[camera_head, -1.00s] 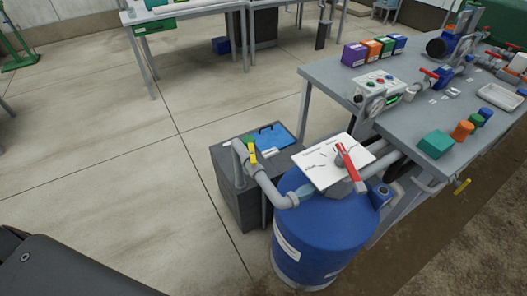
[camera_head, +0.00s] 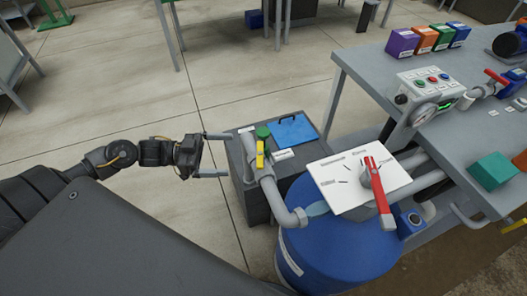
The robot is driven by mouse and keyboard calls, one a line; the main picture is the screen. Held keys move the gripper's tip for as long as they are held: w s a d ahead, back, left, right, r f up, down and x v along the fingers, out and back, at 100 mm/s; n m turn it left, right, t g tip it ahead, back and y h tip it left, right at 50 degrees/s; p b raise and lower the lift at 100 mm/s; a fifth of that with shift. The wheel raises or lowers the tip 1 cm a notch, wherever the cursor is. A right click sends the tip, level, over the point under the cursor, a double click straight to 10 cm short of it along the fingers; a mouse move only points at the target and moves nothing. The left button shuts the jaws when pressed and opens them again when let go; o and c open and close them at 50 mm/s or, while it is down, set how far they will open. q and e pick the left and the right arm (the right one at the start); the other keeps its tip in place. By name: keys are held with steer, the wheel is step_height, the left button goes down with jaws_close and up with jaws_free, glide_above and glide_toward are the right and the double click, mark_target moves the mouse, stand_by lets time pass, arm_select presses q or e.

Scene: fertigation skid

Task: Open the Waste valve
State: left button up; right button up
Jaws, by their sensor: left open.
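A small valve with a yellow lever (camera_head: 260,154) sits on a grey pipe (camera_head: 271,190) above a dark grey box. The lever lies along the pipe's upright part. A red lever (camera_head: 375,188) stands on a white lettered plate (camera_head: 338,180) on top of a blue tank (camera_head: 335,250); the lettering is too small to read. I cannot tell which valve is labelled Waste. My left gripper (camera_head: 227,155) is open and empty, its two fingers pointing right toward the yellow lever, a short way left of it. My right gripper is not in view.
The dark grey box (camera_head: 255,205) carries a blue clipboard-like item (camera_head: 293,130) and a green-topped object (camera_head: 262,132). A grey bench (camera_head: 450,140) with a control box (camera_head: 432,90) and coloured blocks stands right. Open floor lies to the left.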

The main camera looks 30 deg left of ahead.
mark_target(260, 154)
arm_select(q)
steer(key=p+x, duration=0.1)
steer(key=x, duration=1)
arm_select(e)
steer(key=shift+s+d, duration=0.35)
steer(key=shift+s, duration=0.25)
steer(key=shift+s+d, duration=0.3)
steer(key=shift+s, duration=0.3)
